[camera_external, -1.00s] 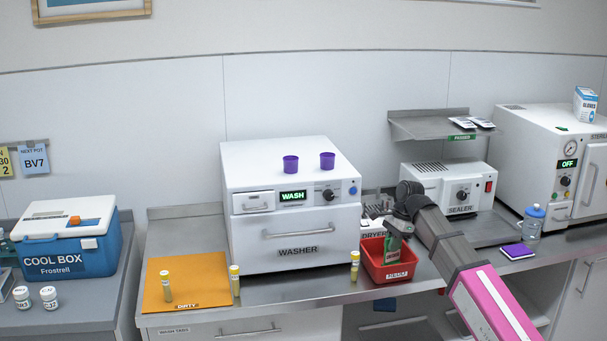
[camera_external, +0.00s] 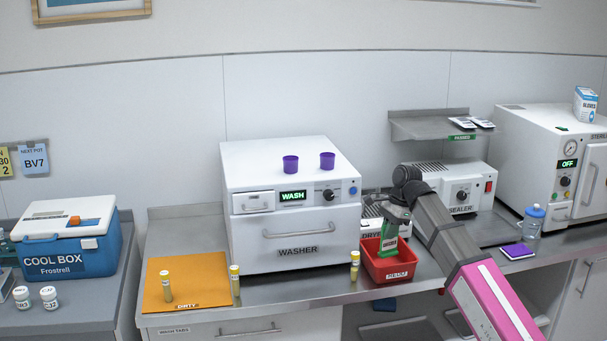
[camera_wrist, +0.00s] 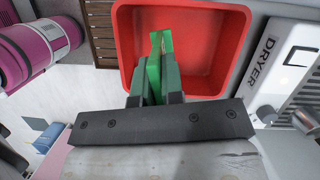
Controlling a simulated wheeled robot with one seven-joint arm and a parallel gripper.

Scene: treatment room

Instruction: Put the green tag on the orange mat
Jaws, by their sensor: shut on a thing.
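The green tag (camera_external: 389,243) is held upright between the fingers of my gripper (camera_external: 394,222), over the red bin (camera_external: 390,271). In the wrist view the tag (camera_wrist: 160,45) sticks out past the shut fingers (camera_wrist: 154,88), with the red bin (camera_wrist: 205,85) behind it. I cannot tell exactly how far its lower end is above the bin floor. The orange mat (camera_external: 202,272) lies on the counter's left end, left of the washer front, with a "DIRTY" label at its front edge.
A third vial (camera_external: 355,265) stands between washer (camera_external: 300,253) and bin. The washer bears two purple cups (camera_external: 291,164). The mat's middle is bare.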

